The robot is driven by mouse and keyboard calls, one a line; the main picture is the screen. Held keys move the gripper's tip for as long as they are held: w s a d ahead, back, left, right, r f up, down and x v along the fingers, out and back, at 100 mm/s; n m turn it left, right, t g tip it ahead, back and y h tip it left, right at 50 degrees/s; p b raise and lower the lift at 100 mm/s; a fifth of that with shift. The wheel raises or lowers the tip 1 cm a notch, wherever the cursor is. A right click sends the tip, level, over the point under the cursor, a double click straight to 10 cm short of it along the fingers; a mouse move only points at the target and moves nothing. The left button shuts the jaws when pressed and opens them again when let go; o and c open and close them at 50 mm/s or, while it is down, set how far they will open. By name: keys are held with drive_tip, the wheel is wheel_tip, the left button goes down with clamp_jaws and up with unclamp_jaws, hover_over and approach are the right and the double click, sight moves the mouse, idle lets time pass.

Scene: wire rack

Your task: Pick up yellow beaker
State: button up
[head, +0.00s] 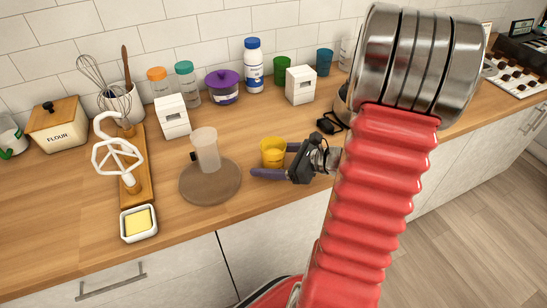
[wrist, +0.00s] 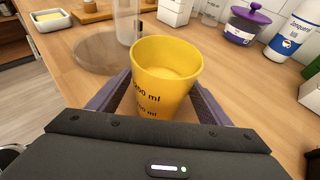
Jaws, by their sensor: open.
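The yellow beaker (head: 273,152) stands upright on the wooden counter, right of the round brown mat. In the wrist view the yellow beaker (wrist: 166,75) shows volume marks on its near side and looks empty. My gripper (head: 272,160) is low over the counter with its fingers on either side of the beaker. In the wrist view my gripper (wrist: 160,95) is open, one purple-grey finger left and one right of the beaker. The beaker's lower part is hidden by the gripper body, and I cannot tell whether the fingers touch it.
A clear container (head: 205,149) stands on the round brown mat (head: 210,186) to the left. Behind are white boxes (head: 300,85), a purple-lidded pot (head: 222,87) and a white bottle with a blue cap (head: 253,66). The counter's front edge is close.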

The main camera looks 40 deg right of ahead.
drive_tip(key=shift+x, duration=1.2)
drive_tip(key=shift+c, duration=0.2)
drive_tip(key=shift+r, duration=0.1)
drive_tip(key=c, duration=1.2)
